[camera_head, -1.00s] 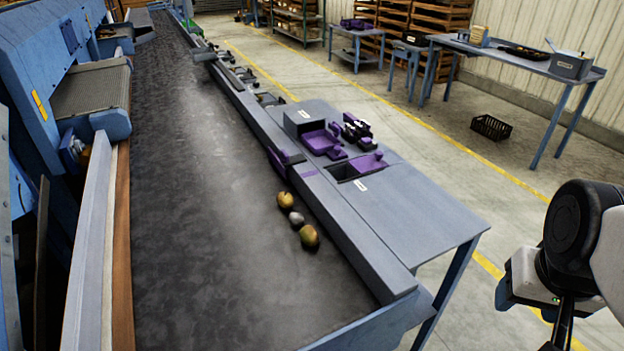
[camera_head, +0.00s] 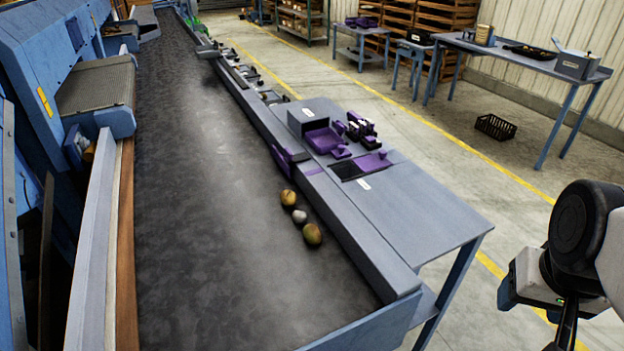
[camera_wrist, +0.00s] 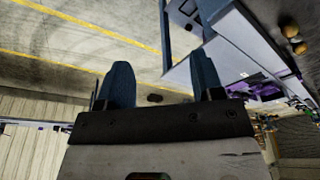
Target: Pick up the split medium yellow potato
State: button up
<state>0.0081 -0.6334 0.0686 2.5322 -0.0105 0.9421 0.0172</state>
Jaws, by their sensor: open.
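Three small lumps lie in a row on the dark belt beside its right-hand rail in the head view. They are a yellow-brown potato (camera_head: 288,197), a smaller grey lump (camera_head: 300,216) and a yellow potato with a greenish tint (camera_head: 312,234). I cannot make out a split on either potato. In the wrist view two of the lumps show at the upper right, one potato (camera_wrist: 290,31) and one lump (camera_wrist: 300,48). My gripper (camera_wrist: 164,78) is open and empty, its blue fingers well apart. It is far from the potatoes, out to the right over the floor.
A grey side table (camera_head: 425,215) runs along the belt, with a purple tray (camera_head: 322,140), purple tools and a recessed bin (camera_head: 352,170). The belt (camera_head: 215,240) is otherwise clear near the potatoes. A black crate (camera_head: 495,127) sits on the floor. A workbench (camera_head: 510,60) stands behind.

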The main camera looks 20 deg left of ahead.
jog(key=o, duration=0.5)
jog(key=shift+c, duration=0.2)
jog(key=w+a+r+n, duration=0.2)
jog(key=w+a+n, duration=0.45)
jog(key=w, duration=0.85)
jog(key=n+g, duration=0.3)
jog(key=n, duration=0.9)
send_over(288, 193)
jog(key=shift+m, duration=0.25)
jog(key=f, duration=1.4)
jog(key=d+f, duration=0.1)
jog(key=f, duration=0.5)
jog(key=shift+s+f, duration=0.1)
jog(key=shift+f, duration=0.3)
jog(key=shift+a+f, duration=0.25)
jog(key=shift+a, duration=0.2)
